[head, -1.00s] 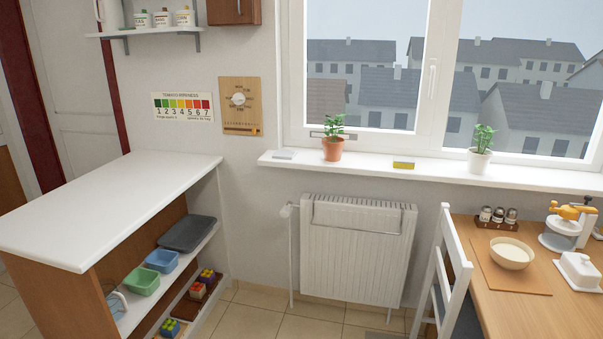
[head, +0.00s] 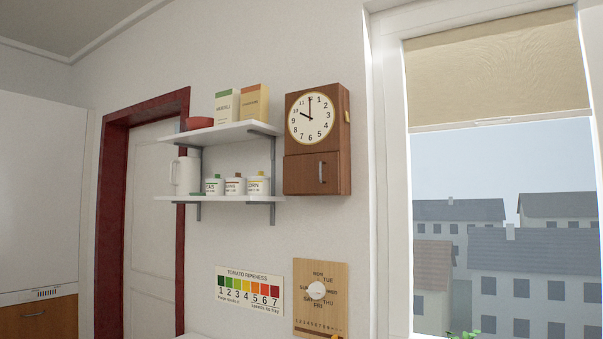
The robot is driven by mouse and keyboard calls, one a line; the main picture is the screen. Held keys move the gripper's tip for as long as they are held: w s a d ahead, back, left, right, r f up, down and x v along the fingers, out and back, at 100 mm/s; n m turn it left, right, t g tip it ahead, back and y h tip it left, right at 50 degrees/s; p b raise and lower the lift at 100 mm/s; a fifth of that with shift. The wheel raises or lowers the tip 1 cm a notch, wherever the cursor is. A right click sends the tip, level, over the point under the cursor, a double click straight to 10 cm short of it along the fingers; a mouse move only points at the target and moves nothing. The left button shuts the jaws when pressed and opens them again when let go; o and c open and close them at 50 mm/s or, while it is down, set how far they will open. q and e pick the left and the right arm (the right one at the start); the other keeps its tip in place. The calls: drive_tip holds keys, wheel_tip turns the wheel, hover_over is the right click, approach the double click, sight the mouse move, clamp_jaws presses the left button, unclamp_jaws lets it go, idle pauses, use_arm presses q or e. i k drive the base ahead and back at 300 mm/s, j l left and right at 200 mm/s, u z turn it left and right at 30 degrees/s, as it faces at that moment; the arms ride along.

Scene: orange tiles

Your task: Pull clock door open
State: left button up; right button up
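A brown wooden wall clock (head: 317,138) hangs on the wall left of the window in the head view. Neither of my grippers shows in the head view.
Two white shelves (head: 233,198) with boxes, a red bowl, jars and a white pitcher (head: 185,174) stand close left of the clock. A tomato ripeness chart (head: 249,289) and a wooden calendar board (head: 320,297) hang below. The window (head: 500,200) is at right.

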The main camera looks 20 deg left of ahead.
sight(315, 173)
drive_tip(key=i+l+u, duration=0.3)
drive_tip(key=i, duration=0.2)
drive_tip(key=i+l+u, duration=0.2)
drive_tip(key=i+u, duration=0.15)
drive_tip(key=i, duration=0.2)
